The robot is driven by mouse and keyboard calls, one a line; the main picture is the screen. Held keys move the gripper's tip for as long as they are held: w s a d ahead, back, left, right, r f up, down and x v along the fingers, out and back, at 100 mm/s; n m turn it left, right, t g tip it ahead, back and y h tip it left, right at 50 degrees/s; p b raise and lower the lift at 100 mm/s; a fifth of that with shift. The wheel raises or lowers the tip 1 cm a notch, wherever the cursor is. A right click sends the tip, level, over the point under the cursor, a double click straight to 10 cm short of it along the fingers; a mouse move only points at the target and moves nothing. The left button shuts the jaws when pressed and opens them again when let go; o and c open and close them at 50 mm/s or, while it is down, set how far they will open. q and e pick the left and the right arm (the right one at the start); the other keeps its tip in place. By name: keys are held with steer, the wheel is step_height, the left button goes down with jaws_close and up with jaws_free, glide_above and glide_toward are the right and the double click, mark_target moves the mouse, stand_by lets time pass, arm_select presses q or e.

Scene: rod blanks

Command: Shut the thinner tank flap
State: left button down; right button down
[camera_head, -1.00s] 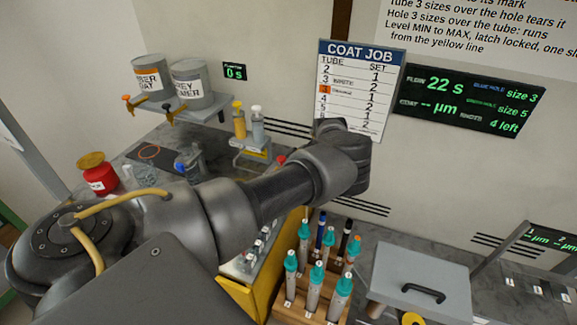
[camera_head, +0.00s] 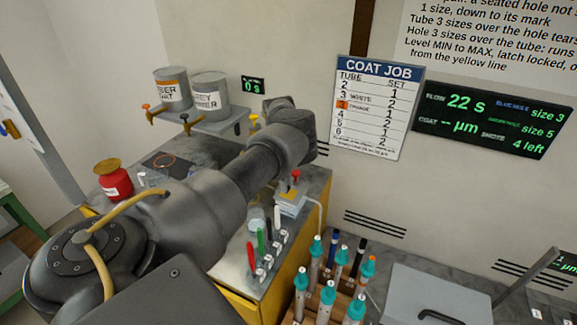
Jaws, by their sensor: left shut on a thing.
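My left arm comes in from the left, and its dark wrist end hangs over the bench; the left gripper (camera_head: 290,125) is turned away from the camera. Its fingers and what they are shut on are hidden. No thing is clearly marked as the thinner tank. A red can (camera_head: 114,184) with a brass-coloured top stands on the bench at the left; its label is too small to read. A grey box-like lid (camera_head: 420,288) with a black handle lies at the bottom right, partly cut off. I cannot tell whether either is the tank or its flap. My right gripper is out of view.
Two paint cans (camera_head: 210,92) with taps stand on a wall shelf (camera_head: 228,121). A small stand with a red knob (camera_head: 295,175) is just below my wrist. Several teal-capped tubes (camera_head: 328,292) stand in a rack at the bottom. A job board (camera_head: 378,108) hangs on the wall.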

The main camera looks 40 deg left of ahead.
arm_select(q)
steer(key=shift+s+a+f+h+b, duration=0.15)
steer(key=shift+f+h+b, duration=0.1)
steer(key=shift+h+b, duration=0.15)
stand_by(0.3)
steer(key=c, duration=1.3)
jaws_free()
steer(key=r, duration=0.3)
steer(key=a+r, duration=0.1)
steer(key=r, duration=0.3)
steer(key=a+r, duration=0.1)
steer(key=r, duration=0.2)
steer(key=shift+s+r, duration=0.25)
steer(key=shift+r, duration=0.05)
